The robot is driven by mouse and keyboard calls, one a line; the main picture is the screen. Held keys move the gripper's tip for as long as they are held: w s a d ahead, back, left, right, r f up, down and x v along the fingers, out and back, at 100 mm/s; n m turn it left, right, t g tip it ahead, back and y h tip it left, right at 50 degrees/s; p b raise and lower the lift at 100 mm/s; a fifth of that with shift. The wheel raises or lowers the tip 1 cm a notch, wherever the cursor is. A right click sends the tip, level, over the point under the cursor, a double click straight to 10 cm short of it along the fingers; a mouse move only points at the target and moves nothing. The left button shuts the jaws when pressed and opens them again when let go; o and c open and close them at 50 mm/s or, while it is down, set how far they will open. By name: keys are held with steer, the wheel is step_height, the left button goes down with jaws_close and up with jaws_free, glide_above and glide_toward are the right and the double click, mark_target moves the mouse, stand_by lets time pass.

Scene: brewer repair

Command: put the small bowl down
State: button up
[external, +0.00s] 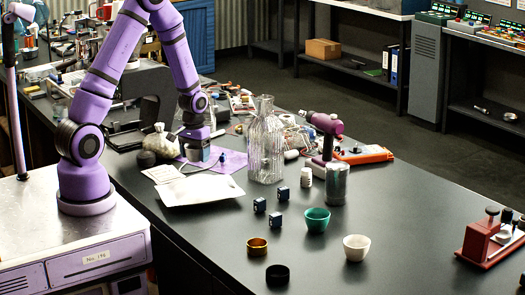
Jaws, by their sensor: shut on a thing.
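My gripper (198,154) points down at the end of my purple arm, over the purple cloth behind the white tray. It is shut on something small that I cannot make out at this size. Two small bowls stand upright on the dark table, well to the right of my gripper and apart from it: a green bowl (317,220) and a cream-white bowl (356,248). A brass ring-like dish (257,247) and a black round dish (278,275) stand near the front edge.
A clear ribbed bottle (265,145), a grey canister (337,184) and several small blue blocks (276,220) stand to the right. The table's right middle (425,225) is clear.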

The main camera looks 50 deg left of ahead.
steer(key=r, duration=0.7)
steer(key=shift+d+r, duration=0.2)
steer(key=shift+r, duration=0.2)
steer(key=shift+s+d+r+m+t, duration=1)
steer(key=shift+s+d+r, duration=0.45)
steer(key=shift+s+r, duration=3.55)
steer(key=shift+s+d+r+m+t, duration=1.05)
steer(key=shift+s+r, duration=2.25)
steer(key=shift+r, duration=3.25)
steer(key=w+f, duration=0.9)
steer(key=w, duration=0.4)
steer(key=w+d+f, duration=0.1)
steer(key=w+f, duration=0.9)
steer(key=w, duration=0.3)
steer(key=shift+w+f, duration=0.15)
steer(key=shift+w, duration=0.05)
steer(key=shift+m, duration=0.25)
steer(key=x, duration=1.2)
steer(key=shift+w+d+f, duration=0.2)
steer(key=shift+w+d, duration=0.15)
steer(key=shift+w, duration=0.1)
